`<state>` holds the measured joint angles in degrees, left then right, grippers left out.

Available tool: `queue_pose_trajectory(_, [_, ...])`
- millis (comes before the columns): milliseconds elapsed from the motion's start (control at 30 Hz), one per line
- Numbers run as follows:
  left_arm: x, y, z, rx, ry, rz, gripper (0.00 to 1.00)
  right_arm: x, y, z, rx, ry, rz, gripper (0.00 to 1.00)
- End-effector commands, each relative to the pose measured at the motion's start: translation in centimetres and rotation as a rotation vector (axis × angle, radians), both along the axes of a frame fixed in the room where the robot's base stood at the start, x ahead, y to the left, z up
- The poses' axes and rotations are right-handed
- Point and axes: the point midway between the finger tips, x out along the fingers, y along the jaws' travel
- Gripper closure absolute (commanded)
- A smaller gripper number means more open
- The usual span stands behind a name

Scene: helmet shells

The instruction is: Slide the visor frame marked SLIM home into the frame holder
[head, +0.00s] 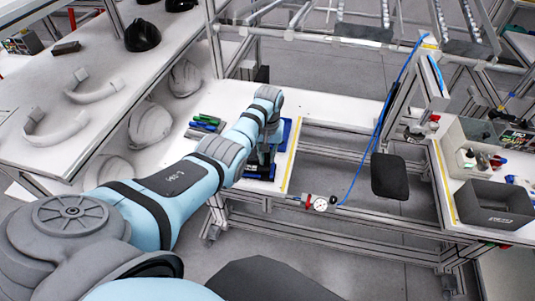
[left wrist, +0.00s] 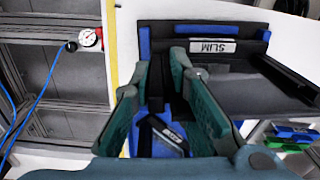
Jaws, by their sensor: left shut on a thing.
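In the left wrist view a white label reading SLIM (left wrist: 212,46) sits on a dark piece at the far end of a blue and black frame holder (left wrist: 145,42). My left gripper (left wrist: 163,70), with teal fingers, is shut on a dark visor frame (left wrist: 262,92) beside that label; the fingers hide much of the grip. A second label, too blurred to read, lies on blue between the fingers. In the head view my left gripper (head: 262,160) is over the holder (head: 286,132) on the white bench, and my arm hides most of both. How far the frame is seated cannot be told.
Green and blue pieces (head: 207,122) lie left of the holder. A pressure gauge (head: 320,203) hangs at the bench's front edge. Helmet shells (head: 151,124) stand on the left shelf, and curved white parts (head: 96,88) lie above. A grey bin (head: 495,205) is at right.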

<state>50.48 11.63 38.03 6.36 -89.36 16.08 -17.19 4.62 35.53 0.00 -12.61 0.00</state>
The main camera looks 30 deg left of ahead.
Motion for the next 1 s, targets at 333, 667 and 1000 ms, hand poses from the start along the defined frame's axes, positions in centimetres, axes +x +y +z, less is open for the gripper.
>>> queue_pose_trajectory(333, [0.0, 0.0, 0.1, 0.0, 0.001, 0.0, 1.0, 0.0, 0.0, 0.4, 0.0, 0.0, 0.0, 0.6])
queue_pose_trajectory(667, [0.0, 0.0, -0.2, 0.0, 0.0, 0.0, 1.0, 0.0, 0.0, 0.2, 0.0, 0.0, 0.0, 0.6])
queue_pose_trajectory(1000, [0.0, 0.0, -1.1, 0.0, 0.0, 0.0, 1.0, 0.0, 0.0, -0.6, 0.0, 0.0, 0.0, 0.6])
